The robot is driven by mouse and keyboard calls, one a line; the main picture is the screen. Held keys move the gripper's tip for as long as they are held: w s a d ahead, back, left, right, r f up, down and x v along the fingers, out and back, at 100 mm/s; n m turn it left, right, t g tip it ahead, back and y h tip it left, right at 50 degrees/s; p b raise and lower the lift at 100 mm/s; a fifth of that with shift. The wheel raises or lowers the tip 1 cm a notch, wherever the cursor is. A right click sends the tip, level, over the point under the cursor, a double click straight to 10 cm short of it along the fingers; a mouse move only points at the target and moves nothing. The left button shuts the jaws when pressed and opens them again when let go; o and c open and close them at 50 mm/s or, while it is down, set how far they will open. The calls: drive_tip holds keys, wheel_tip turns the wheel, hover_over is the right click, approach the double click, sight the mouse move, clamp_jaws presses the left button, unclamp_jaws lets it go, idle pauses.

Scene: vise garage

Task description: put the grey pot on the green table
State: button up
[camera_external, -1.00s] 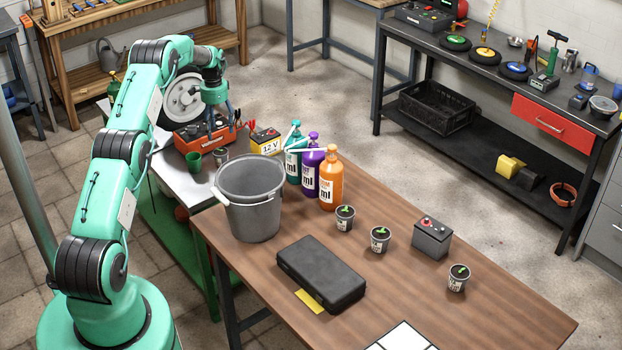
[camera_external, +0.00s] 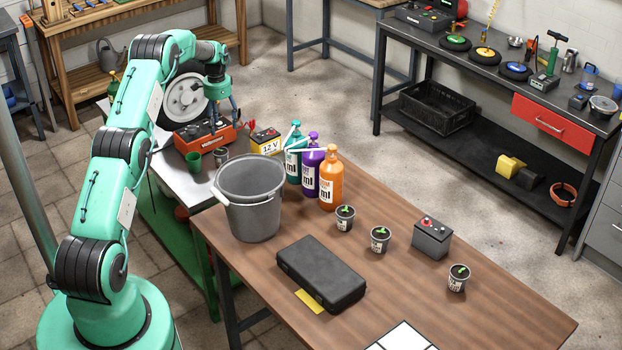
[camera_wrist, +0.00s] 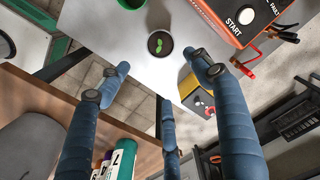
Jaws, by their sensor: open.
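A small grey pot (camera_external: 221,155) with a green sprout stands upright on the light top of the green table (camera_external: 172,160), beside a green cup (camera_external: 193,161). In the wrist view the same pot (camera_wrist: 161,44) shows from above, apart from my fingers, on the pale tabletop (camera_wrist: 110,40). My gripper (camera_external: 222,120) is above the green table, near the red-orange starter box; its blue fingers are spread and empty, also in the wrist view (camera_wrist: 159,70). Several similar grey pots, such as one with a sprout (camera_external: 345,217), stand on the wooden table (camera_external: 440,310).
The orange starter box (camera_external: 200,137) and a yellow 12 V battery (camera_external: 265,140) are close to my gripper.

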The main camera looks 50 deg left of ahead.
drive_tip(key=w+d+r+t, duration=0.1)
drive_tip(key=w+d+r, duration=0.1)
drive_tip(key=d+r, duration=1.85)
drive_tip(key=s+d+r+t, duration=0.1)
drive_tip(key=s+d+r, duration=0.3)
drive_tip(key=d+r, duration=0.5)
drive_tip(key=s+d+r, duration=0.4)
drive_tip(key=d+r, duration=0.4)
drive_tip(key=d, duration=0.2)
drive_tip(key=s+d+r+n+t, duration=0.1)
drive_tip(key=s+d+r, duration=0.2)
drive_tip(key=s+d, duration=0.5)
drive_tip(key=s+d+r+t, duration=0.1)
drive_tip(key=s+d+r, duration=0.2)
drive_tip(key=s+d, duration=0.5)
drive_tip(key=s+d+f, duration=0.1)
drive_tip(key=s+d, duration=0.2)
drive_tip(key=s, duration=0.3)
drive_tip(key=s+d+f+t, duration=0.1)
drive_tip(key=s+d+f, duration=0.1)
drive_tip(key=s, duration=0.4)
drive_tip(key=s+d+f, duration=0.1)
drive_tip(key=s+d, duration=0.4)
drive_tip(key=s, duration=0.2)
drive_tip(key=shift+f+n, duration=0.3)
drive_tip(key=shift+n, duration=0.1)
